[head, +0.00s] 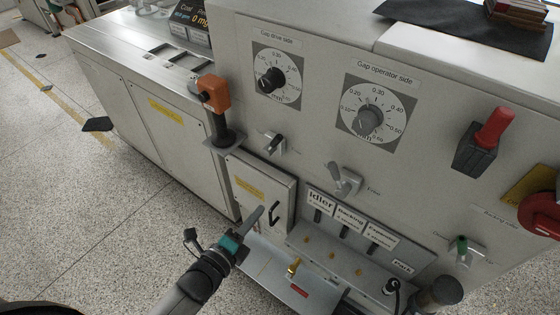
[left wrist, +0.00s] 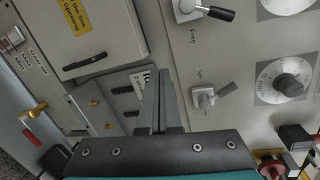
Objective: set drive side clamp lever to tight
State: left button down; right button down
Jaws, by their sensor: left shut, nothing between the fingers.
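The drive side clamp lever (head: 275,144) is on the grey machine front below the "Gap drive side" dial (head: 277,77). In the left wrist view its black handle (left wrist: 219,14) extends right from a light plate, with a "Free" label beside it. A second clamp lever (head: 346,183) sits below the "Gap operator side" dial (head: 375,108); it also shows in the left wrist view (left wrist: 206,98). My left gripper (head: 257,214) is shut and empty, below the drive side lever and apart from it, in front of the small cabinet door.
The small cabinet door (head: 252,188) has a black handle (head: 274,212). A labelled panel (head: 350,222) with several small levers juts out below. An orange box on a post (head: 213,93) stands upper left. A red-handled switch (head: 491,128) is at right.

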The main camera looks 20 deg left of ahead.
aim_at(274, 144)
pick_arm(q)
notch_tip(274, 144, up, 7)
jog(key=d+m+t+h, duration=0.1)
jog(key=m, duration=0.2)
jog(key=shift+w+d+m+t+h, duration=0.35)
jog(key=shift+d+m+t+h, duration=0.05)
jog(key=shift+f, duration=0.1)
jog(key=w+r+b, duration=0.1)
jog(key=w+r, duration=0.1)
jog(key=w, duration=0.9)
jog(key=shift+w, duration=0.25)
